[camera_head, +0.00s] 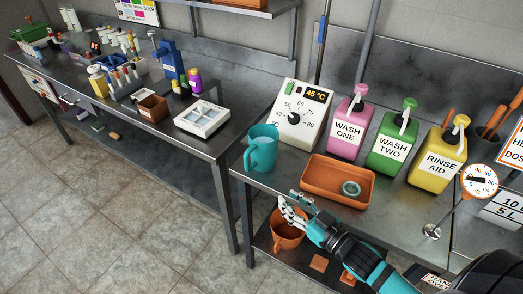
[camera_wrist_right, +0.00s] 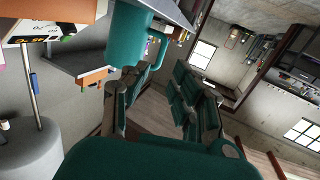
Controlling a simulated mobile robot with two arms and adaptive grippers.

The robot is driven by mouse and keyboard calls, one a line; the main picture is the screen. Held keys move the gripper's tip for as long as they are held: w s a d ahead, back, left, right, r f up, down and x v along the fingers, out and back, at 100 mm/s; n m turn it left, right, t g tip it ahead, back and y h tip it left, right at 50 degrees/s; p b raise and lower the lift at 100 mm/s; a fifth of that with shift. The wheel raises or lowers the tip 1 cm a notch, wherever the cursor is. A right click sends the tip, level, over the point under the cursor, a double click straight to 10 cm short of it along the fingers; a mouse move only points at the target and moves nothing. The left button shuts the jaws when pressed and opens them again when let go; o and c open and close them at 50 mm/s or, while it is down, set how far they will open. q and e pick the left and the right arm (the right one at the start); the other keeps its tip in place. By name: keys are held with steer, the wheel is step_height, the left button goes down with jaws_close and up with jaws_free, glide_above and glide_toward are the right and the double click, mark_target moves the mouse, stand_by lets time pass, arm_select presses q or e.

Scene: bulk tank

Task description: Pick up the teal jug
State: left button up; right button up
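The teal jug (camera_head: 262,150) stands upright on the steel counter at its left end, beside the white temperature box. Its handle is on the left side in the head view. My right gripper (camera_head: 290,203) is at the counter's front edge, below and right of the jug, and apart from it. In the right wrist view the jug (camera_wrist_right: 128,40) shows at the top, its handle to the right, beyond the spread fingers of my right gripper (camera_wrist_right: 155,82). The gripper is open with nothing between its fingers. My left gripper is not in view.
An orange tray (camera_head: 318,182) with a ring-shaped item lies right of the jug. The temperature box (camera_head: 304,113) and pink (camera_head: 351,122), green (camera_head: 393,140) and yellow (camera_head: 440,160) bottles stand behind. An orange container (camera_head: 287,236) sits below the counter. Another cluttered bench (camera_head: 225,140) stands left.

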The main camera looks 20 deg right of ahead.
steer(key=r, duration=0.1)
steer(key=y+p, duration=0.1)
steer(key=p, duration=0.2)
glide_toward(248, 163)
steer(key=shift+n, duration=0.3)
steer(key=x, duration=0.5)
steer(key=shift+w+a+f, duration=0.15)
steer(key=shift+w+f, duration=0.05)
steer(key=shift+w, duration=0.05)
steer(key=p+x, duration=0.1)
steer(key=x, duration=0.4)
steer(key=shift+r, duration=0.2)
steer(key=shift+w+f, duration=0.1)
steer(key=shift+w, duration=0.1)
jaws_close()
